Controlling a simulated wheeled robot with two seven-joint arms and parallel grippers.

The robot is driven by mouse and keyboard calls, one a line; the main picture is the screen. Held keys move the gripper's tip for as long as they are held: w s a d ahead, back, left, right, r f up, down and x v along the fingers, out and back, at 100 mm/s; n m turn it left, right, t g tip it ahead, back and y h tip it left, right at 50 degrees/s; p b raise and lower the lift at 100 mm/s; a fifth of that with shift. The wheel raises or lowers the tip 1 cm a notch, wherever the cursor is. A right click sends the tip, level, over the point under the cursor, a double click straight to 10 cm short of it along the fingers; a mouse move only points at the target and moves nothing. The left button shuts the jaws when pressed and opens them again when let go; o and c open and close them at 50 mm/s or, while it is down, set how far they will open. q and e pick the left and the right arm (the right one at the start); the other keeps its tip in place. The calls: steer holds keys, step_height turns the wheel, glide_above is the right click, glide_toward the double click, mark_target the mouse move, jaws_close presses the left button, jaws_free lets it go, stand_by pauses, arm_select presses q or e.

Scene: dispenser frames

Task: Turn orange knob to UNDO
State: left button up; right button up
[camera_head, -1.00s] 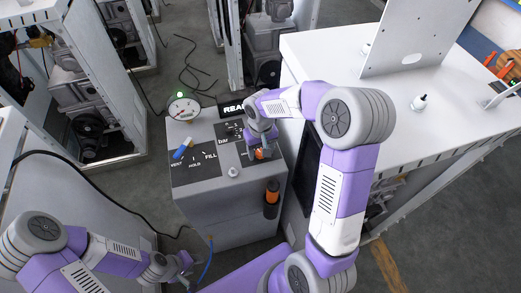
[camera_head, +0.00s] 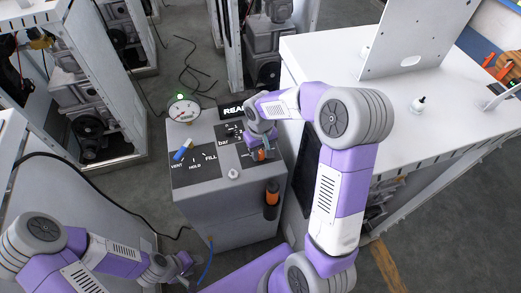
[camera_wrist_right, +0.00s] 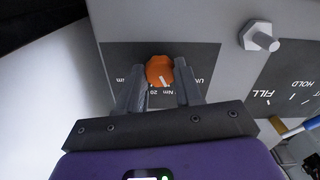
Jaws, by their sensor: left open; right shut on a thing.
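The orange knob (camera_wrist_right: 159,70) sits on a dark labelled panel on top of the grey cabinet (camera_head: 215,215). My right gripper (camera_wrist_right: 160,85) is shut on the knob, one finger on each side. The knob's white mark points down and slightly right in the wrist view, towards the "Nm" and "20" print. Cut-off lettering "UN" (camera_wrist_right: 202,80) shows at the panel's right. In the head view the knob (camera_head: 261,155) is partly covered by my right gripper.
A blue-handled lever (camera_head: 182,150) stands on the VENT/HOLD/FILL panel, with a round gauge (camera_head: 183,112) behind it. A hex bolt (camera_wrist_right: 261,38) stands near the knob. A white table (camera_head: 390,110) is at right.

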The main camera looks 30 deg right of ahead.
mark_target(260, 154)
steer(key=n+p, duration=0.1)
steer(key=n, duration=0.3)
steer(key=shift+r+p, duration=0.15)
steer(key=shift+p, duration=0.2)
steer(key=shift+n+p, duration=0.55)
steer(key=shift+n, duration=0.85)
steer(key=shift+w, duration=0.1)
steer(key=o, duration=1)
steer(key=shift+o, duration=0.2)
step_height(260, 154, up, 7)
steer(key=shift+r+p, duration=0.2)
steer(key=shift+p, duration=0.65)
steer(key=shift+r, duration=0.1)
